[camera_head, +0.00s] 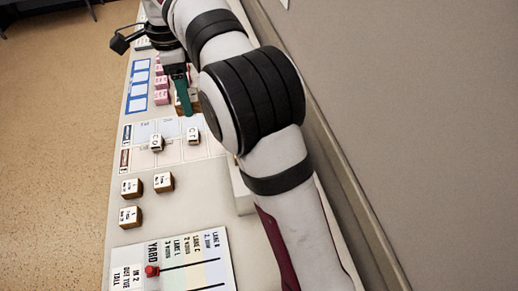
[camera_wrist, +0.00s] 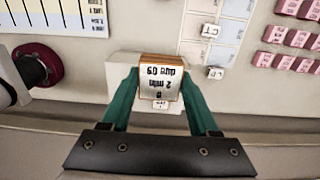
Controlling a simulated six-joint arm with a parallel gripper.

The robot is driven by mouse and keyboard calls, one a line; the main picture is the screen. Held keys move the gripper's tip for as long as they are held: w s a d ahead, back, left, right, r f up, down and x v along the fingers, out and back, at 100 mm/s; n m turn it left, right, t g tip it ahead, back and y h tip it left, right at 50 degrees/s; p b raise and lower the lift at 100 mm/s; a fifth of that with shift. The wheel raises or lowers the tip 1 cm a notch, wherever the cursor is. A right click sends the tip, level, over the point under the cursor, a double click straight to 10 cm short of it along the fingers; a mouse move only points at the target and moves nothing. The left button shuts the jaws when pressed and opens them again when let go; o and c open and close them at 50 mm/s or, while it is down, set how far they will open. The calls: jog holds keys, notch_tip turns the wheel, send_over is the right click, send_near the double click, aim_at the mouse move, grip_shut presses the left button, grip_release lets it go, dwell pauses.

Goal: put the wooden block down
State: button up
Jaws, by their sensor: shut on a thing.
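The wooden block (camera_wrist: 162,80) has a white printed face and wood-coloured edges. It sits between the two green fingers of my gripper (camera_wrist: 160,92) in the wrist view, and they are shut on it. In the head view my gripper (camera_head: 183,95) is over the far part of the table, and the block is mostly hidden behind a finger and my arm. A pale box-like piece (camera_wrist: 120,66) lies behind the block in the wrist view. I cannot tell whether the block touches it.
Several labelled wooden blocks (camera_head: 164,181) stand on the near left of the table. Pink blocks (camera_head: 161,97) stand beside the gripper. A printed yard board (camera_head: 200,262) with a red knob (camera_head: 151,271) lies at the front. A wall runs along the right.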

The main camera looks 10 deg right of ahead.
jog(key=s+d, duration=0.7)
jog(key=d, duration=0.7)
jog(key=s+d, duration=0.6)
jog(key=d, duration=0.7)
jog(key=w+a+f, duration=0.2)
jog(key=a+f, duration=0.1)
jog(key=f, duration=0.1)
jog(key=w+a+f, duration=0.2)
jog(key=f, duration=0.2)
jog(key=w+a+f, duration=0.2)
jog(key=a+f, duration=0.1)
jog(key=f, duration=0.1)
jog(key=shift+w+a, duration=0.25)
jog(key=shift+a, duration=0.1)
jog(key=shift+w+a+f, duration=0.15)
jog(key=shift+f, duration=0.95)
jog(key=shift+w+a+f, duration=0.1)
jog(key=shift+a+f, duration=0.05)
jog(key=shift+f, duration=0.95)
jog(key=shift+f, duration=0.1)
jog(key=o, duration=1.4)
jog(key=shift+c, duration=0.2)
